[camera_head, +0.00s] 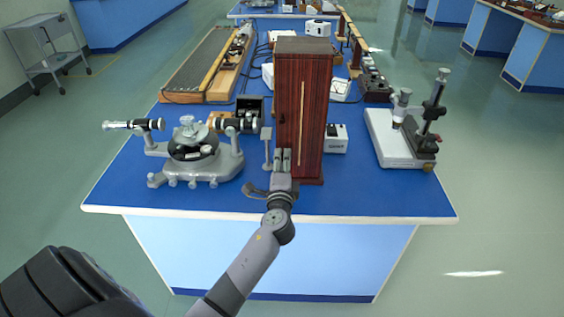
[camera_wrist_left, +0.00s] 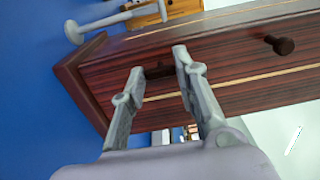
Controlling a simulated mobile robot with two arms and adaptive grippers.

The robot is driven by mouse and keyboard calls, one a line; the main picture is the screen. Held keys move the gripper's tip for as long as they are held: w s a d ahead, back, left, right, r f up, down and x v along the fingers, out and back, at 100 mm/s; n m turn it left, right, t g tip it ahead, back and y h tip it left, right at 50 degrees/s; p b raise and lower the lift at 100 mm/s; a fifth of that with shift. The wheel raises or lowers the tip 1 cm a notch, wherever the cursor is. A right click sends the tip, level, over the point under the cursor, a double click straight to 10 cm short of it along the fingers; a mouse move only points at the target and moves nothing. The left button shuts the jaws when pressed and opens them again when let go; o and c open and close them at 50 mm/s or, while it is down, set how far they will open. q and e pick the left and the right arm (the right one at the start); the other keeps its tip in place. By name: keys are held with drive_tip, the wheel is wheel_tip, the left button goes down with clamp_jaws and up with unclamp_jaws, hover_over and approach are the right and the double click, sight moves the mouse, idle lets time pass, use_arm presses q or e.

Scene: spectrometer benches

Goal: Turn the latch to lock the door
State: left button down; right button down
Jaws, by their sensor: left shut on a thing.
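A tall dark-red wooden cabinet (camera_head: 302,100) stands upright near the front edge of the blue bench. It also shows in the left wrist view (camera_wrist_left: 227,50), with its front face toward the camera, a pale strip along it and a dark round knob (camera_wrist_left: 279,45). The door looks flush with the front. My left gripper (camera_head: 280,156) is at the cabinet's lower left front. In the left wrist view my left gripper (camera_wrist_left: 158,68) has its two fingertips on either side of the small dark latch (camera_wrist_left: 158,71), shut on it. The fingers partly hide the latch. My right gripper is not in view.
A grey spectrometer (camera_head: 195,160) stands left of the cabinet, with a thin grey stand (camera_head: 267,148) close beside the cabinet. A small white box (camera_head: 336,139) is just right of it. A microscope-like instrument (camera_head: 402,140) stands farther right. The bench's front right is clear.

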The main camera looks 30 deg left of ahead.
use_arm(q)
drive_tip(key=c, duration=1.2)
unclamp_jaws()
drive_tip(key=shift+d, duration=0.1)
drive_tip(key=shift+c, duration=0.2)
drive_tip(key=v, duration=1.2)
drive_tip(key=shift+s, duration=0.1)
